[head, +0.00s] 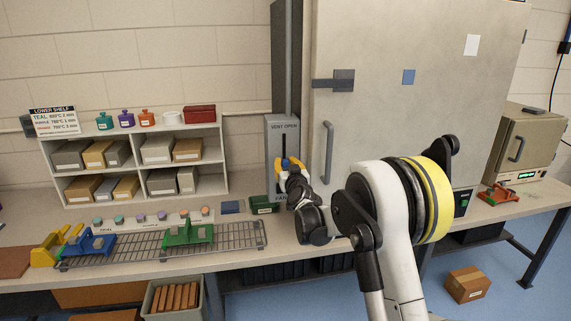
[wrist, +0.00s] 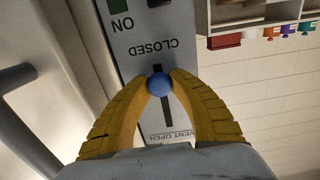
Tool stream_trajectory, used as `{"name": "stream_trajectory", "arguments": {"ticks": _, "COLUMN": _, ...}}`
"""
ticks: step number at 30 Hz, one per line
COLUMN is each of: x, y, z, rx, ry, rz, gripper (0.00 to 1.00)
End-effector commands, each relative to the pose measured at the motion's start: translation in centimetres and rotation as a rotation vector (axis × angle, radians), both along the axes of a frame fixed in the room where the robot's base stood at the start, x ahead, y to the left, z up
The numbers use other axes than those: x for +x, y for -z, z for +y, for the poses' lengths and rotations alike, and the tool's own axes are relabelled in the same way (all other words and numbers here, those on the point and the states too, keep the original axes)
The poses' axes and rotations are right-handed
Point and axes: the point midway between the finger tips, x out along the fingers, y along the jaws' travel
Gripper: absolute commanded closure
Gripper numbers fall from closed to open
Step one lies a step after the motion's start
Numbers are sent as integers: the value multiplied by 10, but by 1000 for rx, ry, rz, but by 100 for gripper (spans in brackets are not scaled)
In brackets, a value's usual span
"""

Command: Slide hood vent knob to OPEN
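The hood vent panel (head: 282,140) is a grey upright plate left of the large cabinet door, with VENT OPEN at its top and a dark vertical slot below. The vent knob (wrist: 159,84) is a round blue ball at the CLOSED end of the slot. In the wrist view the panel (wrist: 152,20) appears upside down, with the slot running from the knob towards VENT OPEN. My gripper (wrist: 161,77) has its two yellow fingertips on either side of the knob, seemingly touching it. In the head view my gripper (head: 289,163) covers the panel's lower part.
The cabinet door handle (head: 328,152) stands out just right of the panel. A small dark green box (head: 263,204) lies on the bench below left. A shelf unit (head: 225,160) stands to the left, and a wire rack (head: 140,246) lies on the bench in front.

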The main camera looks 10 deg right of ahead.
Motion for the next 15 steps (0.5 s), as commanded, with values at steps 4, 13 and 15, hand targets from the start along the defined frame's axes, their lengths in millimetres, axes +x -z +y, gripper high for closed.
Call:
{"name": "stream_trajectory", "arguments": {"ticks": 4, "x": 0, "y": 0, "z": 0, "rx": 0, "ry": 0, "rz": 0, "gripper": 100}}
{"name": "stream_trajectory", "arguments": {"ticks": 13, "x": 0, "y": -54, "z": 0, "rx": -1, "ry": 0, "rz": -1, "gripper": 100}}
{"name": "stream_trajectory", "arguments": {"ticks": 15, "x": 0, "y": -68, "z": 0, "rx": -1, "ry": 0, "rz": -1, "gripper": 100}}
